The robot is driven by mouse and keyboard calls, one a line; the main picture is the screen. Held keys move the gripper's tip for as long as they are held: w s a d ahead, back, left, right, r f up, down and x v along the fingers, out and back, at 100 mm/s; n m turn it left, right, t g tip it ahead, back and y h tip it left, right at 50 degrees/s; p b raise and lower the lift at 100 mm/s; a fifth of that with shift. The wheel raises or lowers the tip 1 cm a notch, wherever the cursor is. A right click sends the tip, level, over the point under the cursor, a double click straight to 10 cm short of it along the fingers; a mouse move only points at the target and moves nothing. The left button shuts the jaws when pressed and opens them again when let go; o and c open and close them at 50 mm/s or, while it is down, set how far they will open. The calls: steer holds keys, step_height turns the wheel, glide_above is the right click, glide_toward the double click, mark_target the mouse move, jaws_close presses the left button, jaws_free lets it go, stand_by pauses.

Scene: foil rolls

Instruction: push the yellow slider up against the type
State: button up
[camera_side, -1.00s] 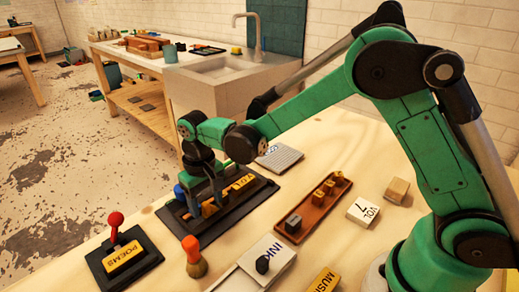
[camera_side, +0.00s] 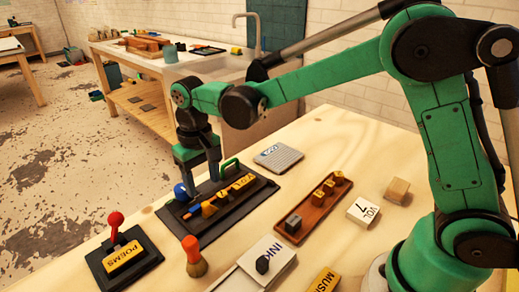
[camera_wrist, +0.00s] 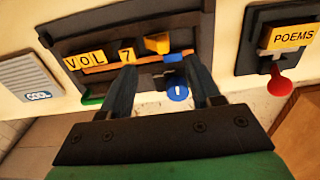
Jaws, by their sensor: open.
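The type blocks (camera_wrist: 100,58) reading VOL 7 stand in a row in the black tray (camera_wrist: 215,22); the type also shows in the side view (camera_side: 242,186). The yellow slider (camera_wrist: 157,43) is at the 7 end of the row, with a small gap seeming to separate it from the 7. It also shows in the side view (camera_side: 208,209). My gripper (camera_side: 203,178) is open and empty above the far side of the tray. In the wrist view its fingers (camera_wrist: 160,66) point toward the slider end, apart from the slider.
A blue knob (camera_side: 180,191) and a green handle (camera_side: 230,164) are on the tray's far side. The POEMS stand with a red lever (camera_side: 115,222), an orange-topped tool (camera_side: 193,255) and a brown tray of small blocks (camera_side: 312,210) are nearby. A grey COOL plate (camera_side: 278,156) lies behind.

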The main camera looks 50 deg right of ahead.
steer(key=shift+s+a, duration=0.1)
steer(key=shift+a, duration=0.25)
steer(key=c, duration=0.3)
steer(key=a+h, duration=0.1)
steer(key=a, duration=0.1)
steer(key=s+a+t+h, duration=0.1)
steer(key=a, duration=0.1)
steer(key=shift+s+a+r+h, duration=0.2)
steer(key=shift+h, duration=0.1)
jaws_close()
steer(key=s+a+r+m+t+h, duration=0.1)
steer(key=s+a+r+t+h, duration=0.2)
steer(key=a, duration=0.4)
glide_toward(198, 227)
steer(key=shift+t, duration=0.3)
steer(key=w+f, duration=0.1)
steer(key=w, duration=0.1)
steer(key=w+d+f, duration=0.1)
steer(key=w+f, duration=0.1)
steer(key=shift+f, duration=0.35)
steer(key=shift+d, duration=2)
